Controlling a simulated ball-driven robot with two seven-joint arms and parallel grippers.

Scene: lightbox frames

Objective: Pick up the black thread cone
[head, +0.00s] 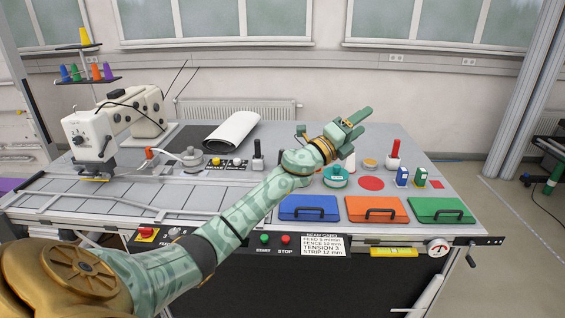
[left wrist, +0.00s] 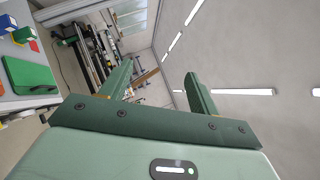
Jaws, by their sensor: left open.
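I cannot make out a thread cone that is clearly black. A small black upright piece (head: 258,150) stands on the table behind my forearm in the head view; whether it is a cone or a handle is too small to tell. Colored cones, such as the blue one (head: 65,73) and the yellow one (head: 84,36), stand on the thread rack at the far left. My left gripper (head: 357,122) is raised above the right half of the table, open and empty, well to the right of the black piece. Its spread fingers also show in the left wrist view (left wrist: 158,80). My right gripper is not in view.
A white sewing machine (head: 90,135) stands at the left, with a white roll (head: 232,130) behind the table's middle. A green spool (head: 335,177), a red upright piece (head: 394,155) and small boxes (head: 403,176) stand at right, behind blue (head: 308,209), orange (head: 376,210) and green (head: 437,211) lidded panels.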

